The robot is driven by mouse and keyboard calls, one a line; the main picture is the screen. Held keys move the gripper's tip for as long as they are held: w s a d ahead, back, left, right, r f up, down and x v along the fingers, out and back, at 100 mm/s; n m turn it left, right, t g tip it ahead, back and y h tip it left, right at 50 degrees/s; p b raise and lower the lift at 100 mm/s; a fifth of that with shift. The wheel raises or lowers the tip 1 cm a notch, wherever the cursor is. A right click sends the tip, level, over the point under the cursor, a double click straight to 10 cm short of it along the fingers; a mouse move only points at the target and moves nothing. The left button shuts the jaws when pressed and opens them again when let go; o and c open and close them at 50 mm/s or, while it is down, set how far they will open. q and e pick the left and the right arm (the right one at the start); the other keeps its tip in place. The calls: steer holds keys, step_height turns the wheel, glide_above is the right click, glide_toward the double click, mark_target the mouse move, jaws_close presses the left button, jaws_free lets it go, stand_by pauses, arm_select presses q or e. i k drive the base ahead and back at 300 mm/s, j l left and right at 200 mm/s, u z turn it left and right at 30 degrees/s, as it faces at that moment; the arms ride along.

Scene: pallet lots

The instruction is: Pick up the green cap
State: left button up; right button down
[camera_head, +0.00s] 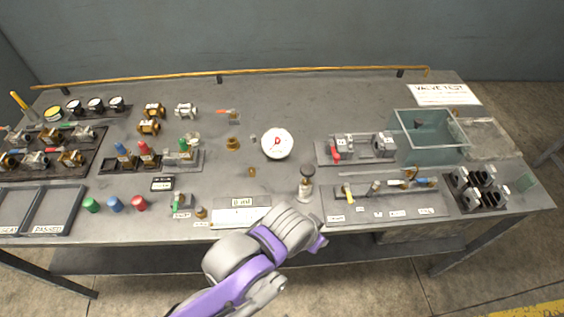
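The green cap (91,205) stands on the table at the front left, just right of the flat two-part tray (75,212). A blue cap (115,204) and a red cap (138,203) stand in a row to its right. My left arm comes in from the bottom, left of centre. Its gripper (317,243) is at the table's front edge near the middle, far to the right of the green cap. Its fingers are too small and turned away to show whether they are open. My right gripper is not in view.
A rack with coloured bottle-like parts (148,163) stands behind the caps. A clear tank (428,140) is at the right.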

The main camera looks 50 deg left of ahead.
mark_target(90, 203)
steer(key=u, duration=3.4)
